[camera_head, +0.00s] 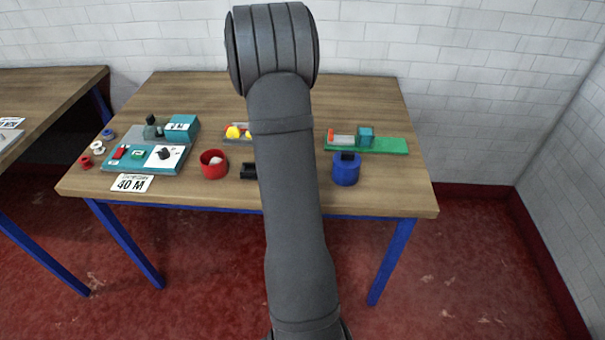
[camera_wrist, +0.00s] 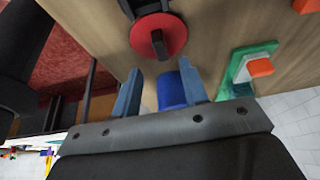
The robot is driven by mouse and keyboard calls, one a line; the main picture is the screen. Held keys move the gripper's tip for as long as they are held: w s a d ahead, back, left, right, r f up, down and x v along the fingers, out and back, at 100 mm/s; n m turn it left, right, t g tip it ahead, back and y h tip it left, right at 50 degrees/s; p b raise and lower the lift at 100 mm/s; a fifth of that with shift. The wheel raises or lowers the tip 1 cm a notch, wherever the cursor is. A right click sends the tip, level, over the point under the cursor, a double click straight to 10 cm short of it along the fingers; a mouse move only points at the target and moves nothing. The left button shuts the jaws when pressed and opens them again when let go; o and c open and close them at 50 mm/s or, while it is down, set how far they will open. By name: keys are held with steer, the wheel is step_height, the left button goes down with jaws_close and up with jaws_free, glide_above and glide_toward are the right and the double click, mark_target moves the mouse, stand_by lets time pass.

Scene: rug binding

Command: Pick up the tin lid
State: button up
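In the wrist view a round red lid (camera_wrist: 173,33) with a dark bar-shaped knob lies by a black piece (camera_wrist: 146,6); I take it as the tin lid. In the head view my arm hides it. An open red tin (camera_head: 213,169) with something pale inside stands left of my arm. A blue tin (camera_head: 346,174) with a dark knob on top stands to the right; a blue body (camera_wrist: 171,92) shows between my fingers in the wrist view. My gripper (camera_wrist: 162,67) is open and empty, its fingertips pointing towards the red lid. How far above it they are I cannot tell.
A green board (camera_head: 380,146) with blocks lies at the right. A teal fixture (camera_head: 145,162) stands at the left, beside small rings (camera_head: 98,148) and a "40 M" card (camera_head: 131,183). Yellow pieces (camera_head: 235,131) are partly behind my arm. The wooden table's (camera_head: 370,95) back is clear.

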steer(key=x, duration=0.4)
steer(key=shift+w+f, duration=0.15)
steer(key=shift+f, duration=0.25)
jaws_close()
steer(key=shift+r, duration=0.1)
